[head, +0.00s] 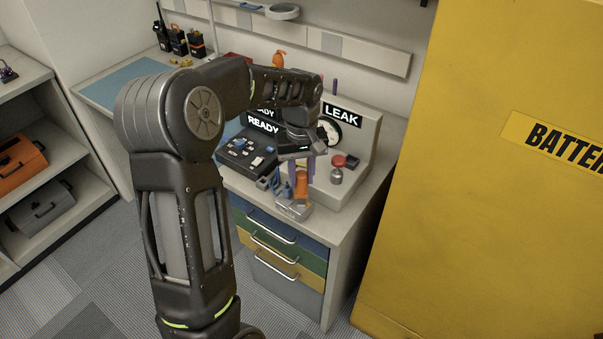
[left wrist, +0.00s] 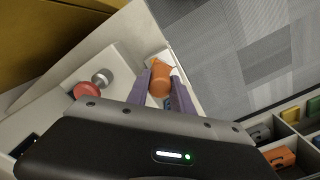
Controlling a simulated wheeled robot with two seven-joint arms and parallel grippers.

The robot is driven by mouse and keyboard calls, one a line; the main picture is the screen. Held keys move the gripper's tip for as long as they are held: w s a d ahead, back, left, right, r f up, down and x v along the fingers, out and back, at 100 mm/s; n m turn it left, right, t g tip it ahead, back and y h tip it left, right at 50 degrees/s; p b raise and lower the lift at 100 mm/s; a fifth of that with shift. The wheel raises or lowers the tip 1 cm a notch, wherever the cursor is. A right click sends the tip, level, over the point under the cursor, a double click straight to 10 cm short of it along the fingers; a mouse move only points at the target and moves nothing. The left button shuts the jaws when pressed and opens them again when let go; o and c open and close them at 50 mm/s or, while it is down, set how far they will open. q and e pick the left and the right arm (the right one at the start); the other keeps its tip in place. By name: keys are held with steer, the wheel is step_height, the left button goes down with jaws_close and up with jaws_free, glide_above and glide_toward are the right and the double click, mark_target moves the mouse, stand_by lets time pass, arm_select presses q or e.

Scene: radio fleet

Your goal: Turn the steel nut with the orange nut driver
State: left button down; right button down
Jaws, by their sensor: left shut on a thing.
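The orange nut driver (head: 302,186) stands roughly upright at the front right of the workbench, over a small grey metal block (head: 293,210). My left gripper (head: 303,178) comes down from above, and its two purple fingers are shut on the orange handle. In the left wrist view the orange nut driver (left wrist: 161,79) sits between the fingertips of my left gripper (left wrist: 160,75). The steel nut cannot be made out; the driver and the gripper cover that spot. My right gripper is not in view.
A red knob (head: 337,161) on a grey post stands just right of the gripper. A black panel with switches (head: 247,155) lies to the left. A grey housing with a LEAK sign (head: 342,116) rises behind. A tall yellow cabinet (head: 480,170) closes off the right side.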

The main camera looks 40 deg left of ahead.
mark_target(301, 186)
arm_select(q)
steer(key=shift+f+b, duration=0.75)
steer(key=shift+f, duration=0.65)
steer(key=shift+f+b, duration=0.55)
steer(key=shift+f, duration=0.15)
stand_by(0.9)
stand_by(0.6)
steer(key=m, duration=0.7)
steer(key=shift+p, duration=0.4)
steer(key=m, duration=0.3)
steer(key=shift+m, duration=0.4)
steer(key=m+p, duration=0.1)
steer(key=m, duration=0.3)
steer(key=shift+a+r, duration=0.1)
steer(key=shift+r+p, duration=1.45)
steer(key=shift+r, duration=0.5)
